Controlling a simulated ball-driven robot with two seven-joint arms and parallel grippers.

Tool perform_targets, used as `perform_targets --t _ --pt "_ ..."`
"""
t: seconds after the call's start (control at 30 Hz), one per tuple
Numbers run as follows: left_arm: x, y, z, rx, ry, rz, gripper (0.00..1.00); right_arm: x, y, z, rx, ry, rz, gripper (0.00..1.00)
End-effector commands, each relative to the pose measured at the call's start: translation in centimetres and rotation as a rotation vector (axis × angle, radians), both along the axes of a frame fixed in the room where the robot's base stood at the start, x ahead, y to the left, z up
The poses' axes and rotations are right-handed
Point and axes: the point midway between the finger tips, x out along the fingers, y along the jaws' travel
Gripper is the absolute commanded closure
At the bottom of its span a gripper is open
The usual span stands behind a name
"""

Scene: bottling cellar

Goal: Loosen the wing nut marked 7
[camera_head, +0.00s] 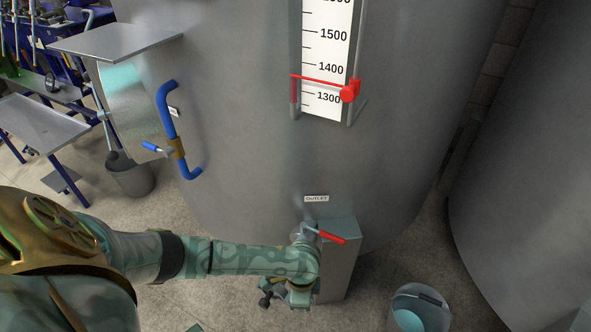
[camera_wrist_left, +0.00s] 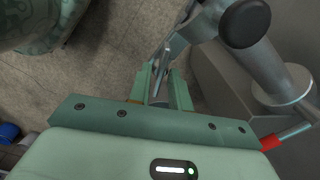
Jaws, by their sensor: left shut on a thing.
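My left gripper (camera_head: 290,296) reaches down to the outlet valve at the foot of the large steel tank. In the left wrist view its two green fingers (camera_wrist_left: 160,88) are shut on a narrow metal part that looks like the wing nut (camera_wrist_left: 158,76). The fingers hide much of it. No number 7 can be read. A grey metal pipe fitting (camera_wrist_left: 277,85) with a black round end (camera_wrist_left: 245,22) is right beside the fingers. The valve's red handle (camera_head: 330,237) sticks out to the right above the gripper. My right gripper is not in view.
The tank (camera_head: 240,120) fills the middle, with an OUTLET label (camera_head: 317,199) above the valve. A grey box-shaped post (camera_head: 340,265) stands behind the valve. A bucket (camera_head: 420,308) is on the floor to the right. Another bucket (camera_head: 132,178) and a steel table (camera_head: 35,125) are at the left.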

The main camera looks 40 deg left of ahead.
Motion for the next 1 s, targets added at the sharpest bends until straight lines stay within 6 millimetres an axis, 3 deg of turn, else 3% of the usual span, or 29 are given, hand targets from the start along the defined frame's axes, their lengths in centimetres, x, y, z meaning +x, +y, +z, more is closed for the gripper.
perform_targets --t 0.03,0.4,1.0 --pt "-0.1 0.1 0.9 0.005 -0.001 0.044 1.0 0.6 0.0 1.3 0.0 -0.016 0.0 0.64" --pt "-0.2 0.1 0.4 0.004 0.003 0.395 1.0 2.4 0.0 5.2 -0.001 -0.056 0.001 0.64" --pt "-0.3 0.0 0.0 0.003 0.007 0.938 1.0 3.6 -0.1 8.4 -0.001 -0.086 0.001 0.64"
